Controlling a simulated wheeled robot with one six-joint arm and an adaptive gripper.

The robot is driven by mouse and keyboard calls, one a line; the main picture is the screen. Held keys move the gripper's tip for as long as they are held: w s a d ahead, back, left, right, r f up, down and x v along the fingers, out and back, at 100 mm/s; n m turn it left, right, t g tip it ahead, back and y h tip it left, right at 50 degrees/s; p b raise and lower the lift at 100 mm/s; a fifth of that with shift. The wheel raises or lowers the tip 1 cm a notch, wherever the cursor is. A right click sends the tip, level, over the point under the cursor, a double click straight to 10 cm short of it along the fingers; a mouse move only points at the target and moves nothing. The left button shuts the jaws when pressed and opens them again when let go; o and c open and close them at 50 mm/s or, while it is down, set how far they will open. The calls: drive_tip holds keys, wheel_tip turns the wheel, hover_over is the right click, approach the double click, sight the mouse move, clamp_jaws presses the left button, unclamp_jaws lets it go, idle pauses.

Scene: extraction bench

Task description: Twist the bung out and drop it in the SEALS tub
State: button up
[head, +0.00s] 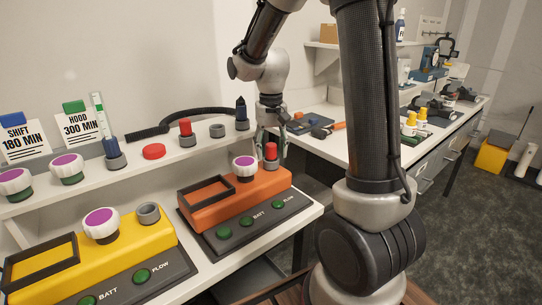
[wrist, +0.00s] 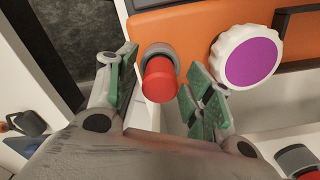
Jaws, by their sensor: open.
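The red bung (head: 271,151) sits upright in a grey collar at the right end of the orange pump (head: 228,203). In the wrist view the bung (wrist: 159,82) stands in its grey collar (wrist: 161,52) beside a white knob with a purple cap (wrist: 248,57). My gripper (head: 271,143) is open right over the bung. Its green-padded fingers (wrist: 160,86) lie on either side of the bung, with a visible gap at each side in the wrist view. I see no tub marked SEALS in either view.
A yellow pump (head: 95,258) with an empty grey collar (head: 148,212) stands to the front left. The shelf behind holds another red-topped fitting (head: 186,130), a red disc (head: 153,151) and a black hose (head: 180,117). A second bench (head: 335,148) runs off to the right.

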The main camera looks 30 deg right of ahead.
drive_tip(key=m, duration=0.4)
drive_tip(key=shift+m, duration=0.4)
drive_tip(key=m, duration=0.4)
drive_tip(key=shift+m, duration=0.4)
clamp_jaws()
drive_tip(key=n, duration=0.3)
drive_tip(key=shift+n, duration=0.4)
